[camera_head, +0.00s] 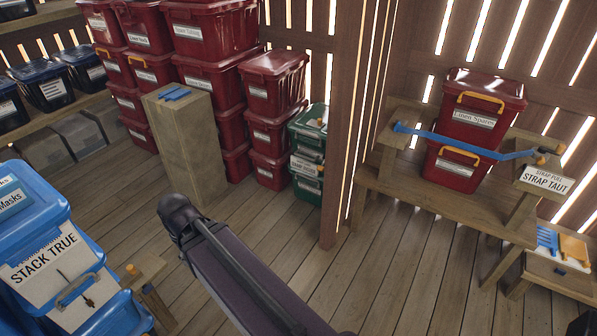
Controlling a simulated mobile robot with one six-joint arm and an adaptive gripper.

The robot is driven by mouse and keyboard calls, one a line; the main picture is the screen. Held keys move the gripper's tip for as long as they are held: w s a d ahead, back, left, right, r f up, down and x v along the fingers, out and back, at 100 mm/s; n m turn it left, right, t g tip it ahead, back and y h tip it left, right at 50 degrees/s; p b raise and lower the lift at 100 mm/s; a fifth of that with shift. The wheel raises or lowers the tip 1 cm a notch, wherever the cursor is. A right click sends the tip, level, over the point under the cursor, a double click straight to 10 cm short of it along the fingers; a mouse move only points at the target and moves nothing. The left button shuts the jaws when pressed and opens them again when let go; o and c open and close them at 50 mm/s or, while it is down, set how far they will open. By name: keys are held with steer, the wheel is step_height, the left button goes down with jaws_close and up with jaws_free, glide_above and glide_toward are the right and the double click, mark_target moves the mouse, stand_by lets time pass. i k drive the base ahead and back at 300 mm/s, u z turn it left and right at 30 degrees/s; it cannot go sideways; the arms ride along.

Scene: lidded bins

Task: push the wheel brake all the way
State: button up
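I cannot make out a wheel brake or a wheel in the head view. My gripper is not in view. A dark link of my arm crosses the lower middle of the picture and ends in a rounded joint at its upper left. It covers part of the floor. A dark shape at the bottom right corner is cut off, and I cannot tell what it is.
Blue bins (30,215) stand at left beside a small wooden stand (150,275). Red bins (215,80), green bins (307,160) and a wooden pedestal (190,150) stand behind. A post (352,120) separates these from a bench (430,205) with strapped red bins (480,115). Floor (385,270) between is clear.

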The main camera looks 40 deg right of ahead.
mark_target(320, 168)
steer(key=u, duration=0.45)
steer(key=k, duration=0.9)
steer(key=z, duration=1.35)
steer(key=i, duration=1)
steer(key=u, duration=0.1)
